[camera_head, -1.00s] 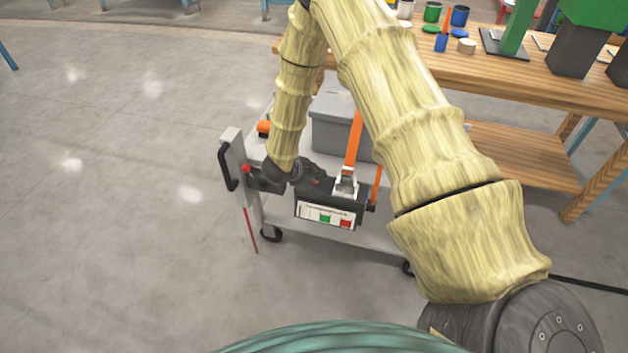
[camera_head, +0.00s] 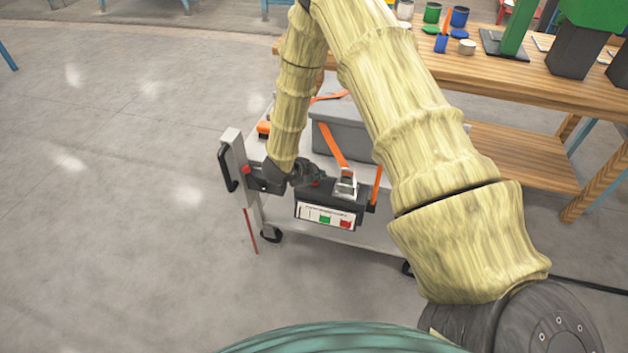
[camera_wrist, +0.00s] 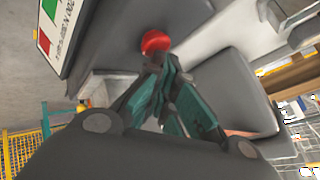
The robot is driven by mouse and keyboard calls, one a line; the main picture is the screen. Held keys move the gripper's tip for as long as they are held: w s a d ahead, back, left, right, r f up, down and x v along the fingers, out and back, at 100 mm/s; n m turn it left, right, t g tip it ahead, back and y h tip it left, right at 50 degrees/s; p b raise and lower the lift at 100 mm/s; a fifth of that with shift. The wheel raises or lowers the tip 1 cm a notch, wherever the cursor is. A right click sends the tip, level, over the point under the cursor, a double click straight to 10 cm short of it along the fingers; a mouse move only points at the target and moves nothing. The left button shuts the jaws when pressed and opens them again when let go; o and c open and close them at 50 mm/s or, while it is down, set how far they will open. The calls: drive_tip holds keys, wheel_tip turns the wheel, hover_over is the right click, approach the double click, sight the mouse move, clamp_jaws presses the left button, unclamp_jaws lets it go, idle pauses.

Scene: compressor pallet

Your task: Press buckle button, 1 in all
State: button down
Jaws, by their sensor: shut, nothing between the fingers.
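The dark buckle box (camera_head: 317,198) sits at the near side of the cart, with a white label bearing green and red patches on its front. A metal buckle piece (camera_head: 345,184) stands on its top with an orange strap (camera_head: 333,146) attached.
A grey case (camera_head: 345,135) stands on the cart (camera_head: 375,230) behind the box. The cart's upright with a black handle (camera_head: 226,167) is at left. A wooden workbench (camera_head: 500,80) with cans stands at back right. The floor at left is clear.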

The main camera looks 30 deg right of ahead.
drive_tip(key=shift+r+p, duration=0.35)
drive_tip(key=shift+r, duration=0.35)
drive_tip(key=shift+r+p, duration=1.85)
drive_tip(key=shift+r, duration=0.7)
drive_tip(key=shift+f, duration=0.15)
